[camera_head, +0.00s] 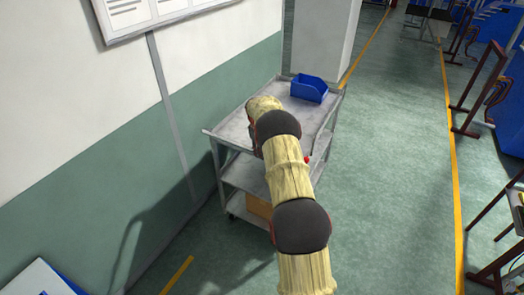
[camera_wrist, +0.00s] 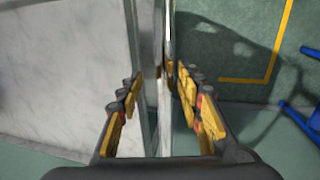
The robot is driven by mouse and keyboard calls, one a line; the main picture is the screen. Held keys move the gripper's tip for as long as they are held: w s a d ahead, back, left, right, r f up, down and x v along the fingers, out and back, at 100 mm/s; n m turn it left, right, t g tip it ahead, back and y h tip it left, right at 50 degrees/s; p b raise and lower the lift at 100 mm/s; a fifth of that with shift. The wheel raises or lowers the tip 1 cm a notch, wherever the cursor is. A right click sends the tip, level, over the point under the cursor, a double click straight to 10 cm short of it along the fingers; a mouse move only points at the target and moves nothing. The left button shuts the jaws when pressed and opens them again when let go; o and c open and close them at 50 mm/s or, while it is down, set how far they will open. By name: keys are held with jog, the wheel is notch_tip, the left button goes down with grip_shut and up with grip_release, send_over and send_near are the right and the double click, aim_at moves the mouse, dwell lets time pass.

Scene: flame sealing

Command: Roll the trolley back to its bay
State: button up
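The trolley (camera_head: 243,178) is a grey metal cart with three shelves, standing beside the wall. A blue bin (camera_head: 309,88) sits on its top shelf, and a brown box (camera_head: 258,207) is on the bottom shelf. My arm covers part of the trolley and hides my gripper in the head view. The top shelf's surface (camera_wrist: 65,70) fills the left of that view.
A short yellow floor line (camera_head: 178,274) lies near the wall in front of the trolley; a yellow corner line (camera_wrist: 262,79) shows in the wrist view. A pillar (camera_head: 322,40) stands behind the trolley. The green floor to the right is clear up to a long yellow line (camera_head: 456,180) and workstations.

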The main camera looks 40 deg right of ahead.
notch_tip(320, 180, up, 12)
jog(key=a, duration=0.2)
jog(key=shift+s+f, duration=0.15)
jog(key=shift+s, duration=0.2)
jog(key=shift+a, duration=0.1)
dwell(0.5)
